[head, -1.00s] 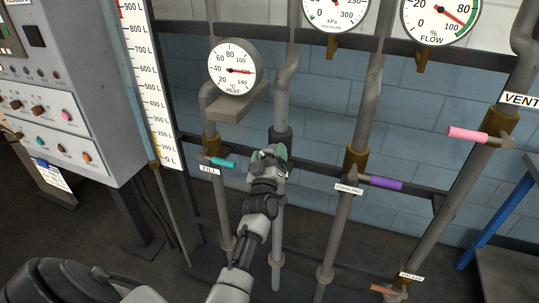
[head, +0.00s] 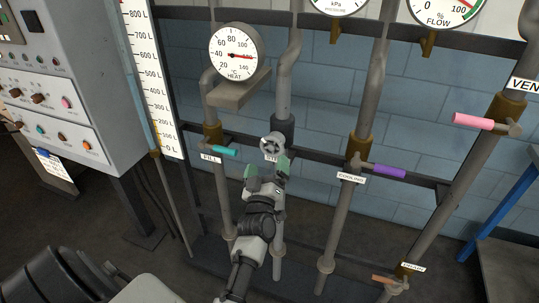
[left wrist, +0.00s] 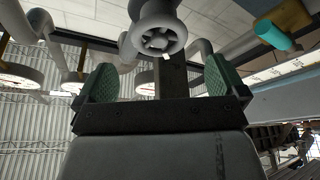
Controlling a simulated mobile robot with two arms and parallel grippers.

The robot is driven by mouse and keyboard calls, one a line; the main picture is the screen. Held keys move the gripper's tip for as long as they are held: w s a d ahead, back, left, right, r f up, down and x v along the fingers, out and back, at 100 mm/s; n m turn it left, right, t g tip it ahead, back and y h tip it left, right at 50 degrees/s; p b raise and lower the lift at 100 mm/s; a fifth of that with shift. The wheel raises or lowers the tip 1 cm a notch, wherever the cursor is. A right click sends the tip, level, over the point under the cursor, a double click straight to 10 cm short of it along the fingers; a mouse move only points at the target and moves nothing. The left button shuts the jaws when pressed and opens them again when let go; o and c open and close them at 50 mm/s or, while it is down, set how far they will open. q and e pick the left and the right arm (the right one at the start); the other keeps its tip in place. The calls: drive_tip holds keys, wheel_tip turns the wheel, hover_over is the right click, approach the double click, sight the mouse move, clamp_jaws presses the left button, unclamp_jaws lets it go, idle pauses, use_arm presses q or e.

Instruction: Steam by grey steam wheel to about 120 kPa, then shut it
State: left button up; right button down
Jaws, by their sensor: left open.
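The grey steam wheel (head: 272,146) sits on its vertical pipe between the fill and cooling valves. Its label below is mostly hidden. My left gripper (head: 267,169) is open and empty, with green finger pads just below and in front of the wheel. In the left wrist view the wheel (left wrist: 160,38) appears beyond the gap between the open fingers (left wrist: 158,78), with nothing between the pads. The kPa pressure gauge (head: 340,5) is cut off by the top edge, so its needle cannot be read. My right gripper is not in view.
Teal fill handle (head: 224,151) is close left of the wheel; purple cooling handle (head: 390,171) is to the right. A pink vent handle (head: 473,121) and orange drain handle (head: 383,279) are farther right. The heat gauge (head: 234,53) hangs above left. A control cabinet (head: 85,75) stands left.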

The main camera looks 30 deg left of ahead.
sight(271, 148)
use_arm(q)
drive_tip(key=shift+v, duration=1.25)
drive_tip(key=w+a+r+m+h+b, duration=0.1)
drive_tip(key=w+m+h, duration=0.1)
drive_tip(key=w, duration=0.1)
drive_tip(key=w+a+r+m+g+h+b, duration=0.1)
drive_tip(key=w+m+b, duration=0.1)
drive_tip(key=w+m, duration=0.1)
drive_tip(key=w+a+r+m+g+h+b, duration=0.1)
drive_tip(key=w+a+m+h+b, duration=0.1)
drive_tip(key=w+m, duration=0.1)
drive_tip(key=shift+w+h, duration=0.1)
drive_tip(key=shift+h, duration=0.2)
idle(0.5)
drive_tip(key=c, duration=0.9)
